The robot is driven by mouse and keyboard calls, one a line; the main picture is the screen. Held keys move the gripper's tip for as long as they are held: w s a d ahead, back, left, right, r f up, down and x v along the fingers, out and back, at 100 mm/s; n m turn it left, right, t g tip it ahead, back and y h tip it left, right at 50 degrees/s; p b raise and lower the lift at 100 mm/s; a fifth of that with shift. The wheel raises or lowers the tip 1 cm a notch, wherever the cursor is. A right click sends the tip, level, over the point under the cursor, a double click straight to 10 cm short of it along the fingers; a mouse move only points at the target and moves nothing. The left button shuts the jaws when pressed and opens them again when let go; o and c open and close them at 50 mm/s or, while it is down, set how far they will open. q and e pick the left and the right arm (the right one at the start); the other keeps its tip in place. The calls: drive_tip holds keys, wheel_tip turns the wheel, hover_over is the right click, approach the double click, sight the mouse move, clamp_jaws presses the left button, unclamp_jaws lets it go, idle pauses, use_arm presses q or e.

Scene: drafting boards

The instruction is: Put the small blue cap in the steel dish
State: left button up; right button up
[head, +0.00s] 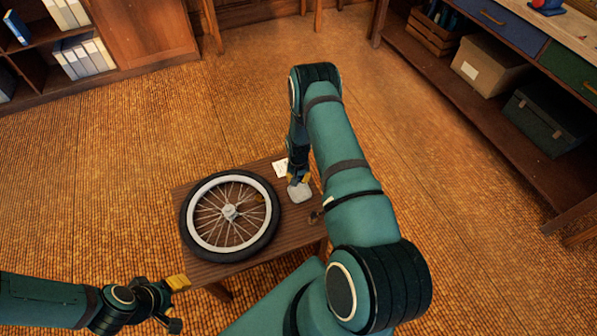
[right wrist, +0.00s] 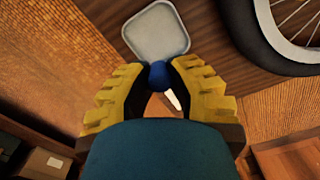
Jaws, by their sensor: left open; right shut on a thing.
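The small blue cap (right wrist: 158,76) is between the yellow-padded fingertips of my right gripper (right wrist: 159,70), which is shut on it. The steel dish (head: 300,194) is a pale grey rounded square on the small wooden table, just right of the wheel. It also shows in the right wrist view (right wrist: 156,32), just beyond the fingertips. In the head view my right gripper (head: 299,181) is at the dish's far edge; its height above the dish is hard to tell, and the cap is hidden there. My left gripper (head: 181,303) is open and empty, off the table at lower left.
A spoked wheel (head: 191,215) with a black tyre covers much of the wooden table (head: 216,270). A white card (head: 280,168) lies behind the dish. My right arm hides the table's right side. Shelves with boxes stand at right, a bookcase at upper left.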

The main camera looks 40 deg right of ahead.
sight(299, 193)
drive_tip(key=shift+s+d+f, duration=0.15)
drive_tip(key=shift+d+f, duration=0.1)
drive_tip(key=shift+f, duration=0.05)
drive_tip(key=shift+f+b, duration=0.5)
drive_tip(key=shift+f, duration=0.1)
drive_tip(key=shift+f+b, duration=2.1)
drive_tip(key=shift+f, duration=1.35)
drive_tip(key=o, duration=0.7)
drive_tip(key=shift+o, duration=0.2)
wheel_tip(299, 193, up, 12)
